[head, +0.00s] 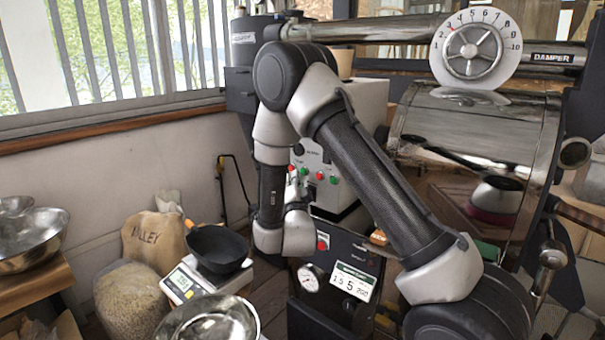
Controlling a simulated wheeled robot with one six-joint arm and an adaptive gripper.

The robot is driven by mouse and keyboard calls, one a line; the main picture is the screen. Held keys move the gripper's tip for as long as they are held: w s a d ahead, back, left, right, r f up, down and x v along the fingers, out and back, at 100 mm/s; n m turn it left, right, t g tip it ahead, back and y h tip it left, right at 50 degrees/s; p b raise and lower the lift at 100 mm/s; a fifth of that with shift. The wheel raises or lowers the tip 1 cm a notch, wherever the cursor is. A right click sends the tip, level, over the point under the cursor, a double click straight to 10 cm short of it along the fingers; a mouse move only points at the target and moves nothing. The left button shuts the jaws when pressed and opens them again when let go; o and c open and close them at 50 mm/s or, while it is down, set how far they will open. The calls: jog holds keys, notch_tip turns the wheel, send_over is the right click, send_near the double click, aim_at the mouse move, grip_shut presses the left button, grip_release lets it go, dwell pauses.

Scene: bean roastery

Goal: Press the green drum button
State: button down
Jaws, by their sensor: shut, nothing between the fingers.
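A pale control box (342,140) stands behind my arm, with a row of small red and green buttons on its front. One green button (333,180) is at the right end of the row and another green button (305,171) is nearer my gripper. Their labels are too small to read, so I cannot tell which is the drum button. My gripper (294,179) is shut and empty, pointing up in front of the box's lower left part. I cannot tell whether it touches the box.
A dark panel (296,318) with a gauge, a red button and a number display stands below my arm. A steel drum (490,125) with a damper dial (473,50) is at the right. A scale (183,284) with a black pan (217,248), sacks and steel bowls are at the left.

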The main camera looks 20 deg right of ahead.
jog(key=shift+d, duration=0.1)
jog(key=shift+w+d, duration=0.25)
jog(key=shift+w+d, duration=0.2)
jog(key=shift+d, duration=0.15)
dwell(0.8)
jog(key=shift+a, duration=0.1)
jog(key=shift+s+a, duration=0.45)
jog(key=shift+a, duration=0.1)
jog(key=shift+s+a, duration=0.7)
jog(key=shift+a, duration=0.35)
jog(key=shift+s+a, duration=0.7)
jog(key=shift+a, duration=0.35)
